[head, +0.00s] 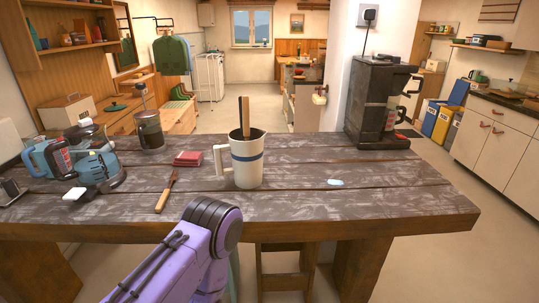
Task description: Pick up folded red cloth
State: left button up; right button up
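The folded red cloth (188,158) lies flat on the dark wooden table (330,200), left of the white jug. It looks like a small, thick rectangle. Nothing is touching it from above. A purple link of my arm rises from the bottom edge in front of the table, bending at a dark joint. Neither of my grippers shows in the head view, so their states are hidden.
A white jug (246,163) with a blue band and a wooden utensil stands right of the cloth. A wooden brush (167,191) lies in front of it. A dark canister (149,129) and blue appliances (90,160) stand left. A black coffee machine (378,102) stands right.

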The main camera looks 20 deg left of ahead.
aim_at(184, 159)
jog(key=z, duration=0.85)
jog(key=k, duration=0.65)
jog(key=u, duration=1.2)
